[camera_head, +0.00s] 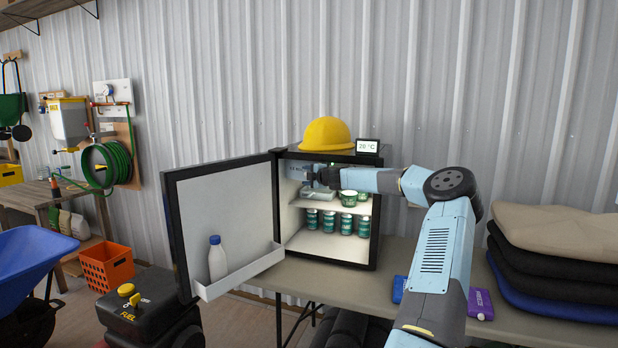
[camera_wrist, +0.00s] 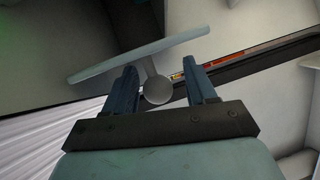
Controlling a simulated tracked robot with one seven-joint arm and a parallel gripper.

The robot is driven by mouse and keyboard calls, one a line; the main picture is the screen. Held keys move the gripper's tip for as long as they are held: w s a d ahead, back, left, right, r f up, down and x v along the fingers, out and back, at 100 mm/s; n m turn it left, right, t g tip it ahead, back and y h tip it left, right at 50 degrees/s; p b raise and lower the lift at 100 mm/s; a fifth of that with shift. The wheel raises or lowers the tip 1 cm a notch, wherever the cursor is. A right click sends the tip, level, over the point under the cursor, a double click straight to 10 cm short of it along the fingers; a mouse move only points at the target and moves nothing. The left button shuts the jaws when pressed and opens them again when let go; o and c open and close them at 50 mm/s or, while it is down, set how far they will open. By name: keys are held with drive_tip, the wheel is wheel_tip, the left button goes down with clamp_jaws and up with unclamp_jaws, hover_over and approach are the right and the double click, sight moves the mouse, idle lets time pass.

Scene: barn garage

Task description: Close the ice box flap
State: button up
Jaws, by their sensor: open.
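The small black-framed fridge (camera_head: 377,215) stands open on the table, its door (camera_head: 170,235) swung out to the left. The ice box is in the upper part of its interior, largely hidden by my arm. A pale panel (camera_head: 318,194), which looks like the flap, shows below my gripper (camera_head: 316,177). My gripper is inside the fridge at ice box height. In the wrist view, my open gripper (camera_wrist: 161,72) has a round grey knob (camera_wrist: 157,90) between its fingers. The knob joins a pale plate (camera_wrist: 135,60) that looks like the flap. I cannot tell whether the fingers touch it.
Several green cans (camera_head: 329,221) stand on the lower shelf. A milk bottle (camera_head: 217,258) sits in the door tray. A yellow hard hat (camera_head: 327,134) and a thermometer display (camera_head: 367,146) are on top. Folded cloths (camera_head: 555,270) lie on the table (camera_head: 340,284) at right.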

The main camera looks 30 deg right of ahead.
drive_tip(key=shift+s, duration=0.1)
drive_tip(key=s+r, duration=0.2)
drive_tip(key=s, duration=1.1)
drive_tip(key=shift+s+d, duration=0.15)
drive_tip(key=shift+d, duration=0.3)
drive_tip(key=shift+r, duration=0.1)
drive_tip(key=shift+c, duration=0.2)
